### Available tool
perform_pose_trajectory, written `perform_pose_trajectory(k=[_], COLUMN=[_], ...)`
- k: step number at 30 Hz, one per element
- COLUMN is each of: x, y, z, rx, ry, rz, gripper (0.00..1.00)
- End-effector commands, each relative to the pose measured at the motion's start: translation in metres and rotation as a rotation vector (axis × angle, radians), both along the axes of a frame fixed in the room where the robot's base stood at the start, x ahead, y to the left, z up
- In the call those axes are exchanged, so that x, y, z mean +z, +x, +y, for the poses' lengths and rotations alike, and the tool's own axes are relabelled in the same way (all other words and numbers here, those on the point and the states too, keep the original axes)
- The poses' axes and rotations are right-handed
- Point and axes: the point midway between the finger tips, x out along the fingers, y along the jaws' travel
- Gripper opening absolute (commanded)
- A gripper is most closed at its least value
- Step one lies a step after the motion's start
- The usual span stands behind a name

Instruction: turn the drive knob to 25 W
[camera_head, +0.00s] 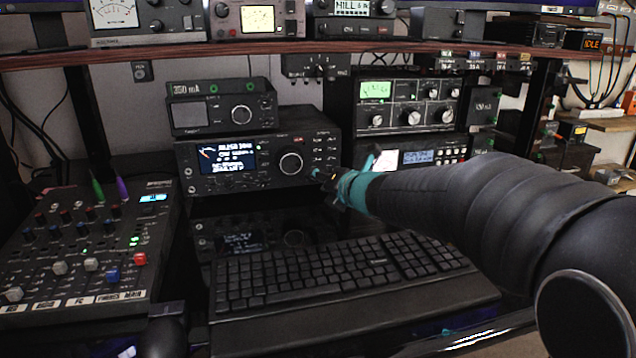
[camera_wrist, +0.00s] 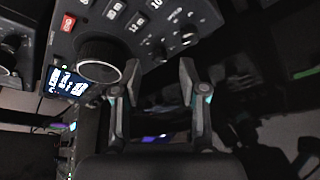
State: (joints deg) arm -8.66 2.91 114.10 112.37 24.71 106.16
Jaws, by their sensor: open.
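A black radio (camera_head: 258,155) with a lit screen and a large round dial (camera_head: 291,163) stands behind the keyboard. Its dial also shows in the wrist view (camera_wrist: 98,58). I cannot read which knob is the drive knob or any watt setting. My gripper (camera_wrist: 160,72) is open, with nothing between its two fingers. In the head view my gripper (camera_head: 325,176) is at the radio's lower right corner, and its fingertips are small and dark there. I cannot tell if they touch the radio.
A black keyboard (camera_head: 330,270) lies in front of the radio. A mixer (camera_head: 80,245) with several knobs stands at left. A smaller unit (camera_head: 222,108) sits on top of the radio. Other radios (camera_head: 407,103) stand at right, beneath a wooden shelf (camera_head: 150,56).

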Motion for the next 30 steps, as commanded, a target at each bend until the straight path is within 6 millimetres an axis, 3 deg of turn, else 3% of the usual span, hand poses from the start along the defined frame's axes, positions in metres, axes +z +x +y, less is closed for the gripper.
perform_pose_trajectory(k=[6, 15, 16, 21, 30], x=[-0.005, -0.005, -0.005, -0.005, -0.005], y=[0.014, 0.016, 0.016, 0.016, 0.016], z=[0.009, 0.01, 0.01, 0.01, 0.01], rx=[0.002, 0.001, 0.001, 0.001, 0.001], ry=[0.0, 0.0, 0.0, 0.0, -0.012], rz=[0.0, -0.001, -0.001, -0.001, -0.004], gripper=[0.42, 0.42, 0.4, 0.0, 0.0])
